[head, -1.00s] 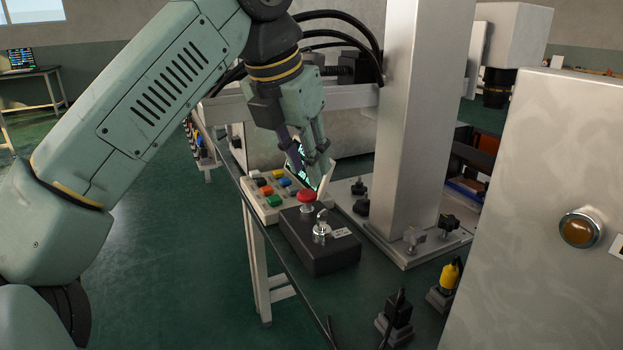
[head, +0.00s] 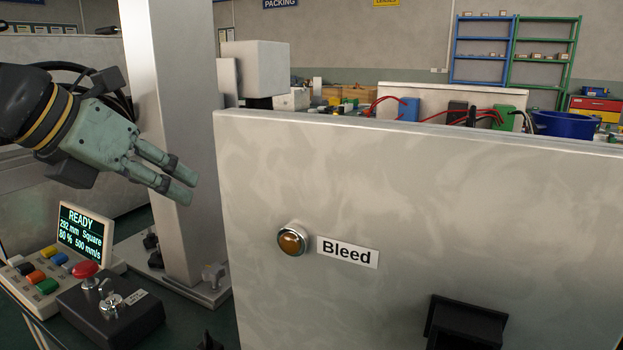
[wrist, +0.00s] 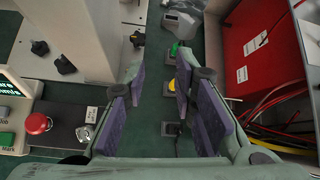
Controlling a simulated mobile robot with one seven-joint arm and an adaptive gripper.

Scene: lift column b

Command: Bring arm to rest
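My gripper (head: 186,183) is raised in the left of the head view, its fingers pointing right and slightly down. Its two fingers are apart with nothing between them, as the wrist view (wrist: 160,88) also shows. It is above and to the right of the control console, left of the grey panel (head: 420,215), and touches nothing that I can see. The rest of my arm is mostly outside the head view.
The console display (head: 84,232) reads READY above coloured buttons (head: 40,275). A black box (head: 108,312) carries a red mushroom button (head: 85,270) and a key switch. An amber button (head: 292,240) labelled Bleed sits on the panel. A metal column (head: 180,110) stands behind my gripper.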

